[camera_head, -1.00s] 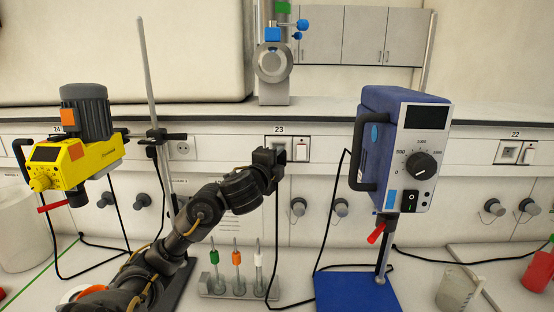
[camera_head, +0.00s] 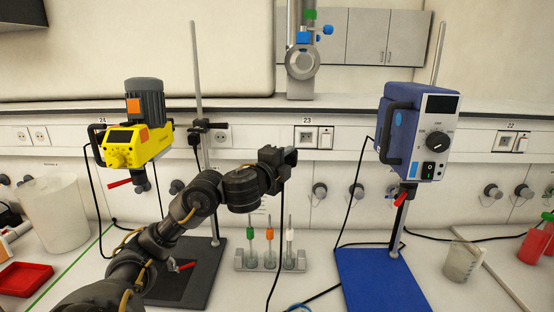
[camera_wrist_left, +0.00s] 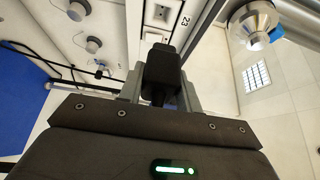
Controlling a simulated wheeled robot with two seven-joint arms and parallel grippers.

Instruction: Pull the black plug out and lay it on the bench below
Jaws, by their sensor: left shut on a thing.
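My left gripper (camera_head: 280,158) is shut on the black plug (camera_wrist_left: 162,68), which shows between its fingers in the left wrist view. In the head view the gripper hides most of the plug. The plug is apart from the wall socket 23 (camera_head: 306,138), whose face shows uncovered up and right of the gripper. A black cable (camera_head: 277,230) hangs from the gripper down to the bench (camera_head: 232,293). The gripper is held well above the bench. My right gripper is not in view.
A rack with several coloured-cap tools (camera_head: 270,262) stands on the bench below the gripper. The blue stirrer (camera_head: 415,135) on its blue base (camera_head: 378,285) is to the right. The yellow stirrer (camera_head: 135,147) and its dark stand base (camera_head: 190,280) are left.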

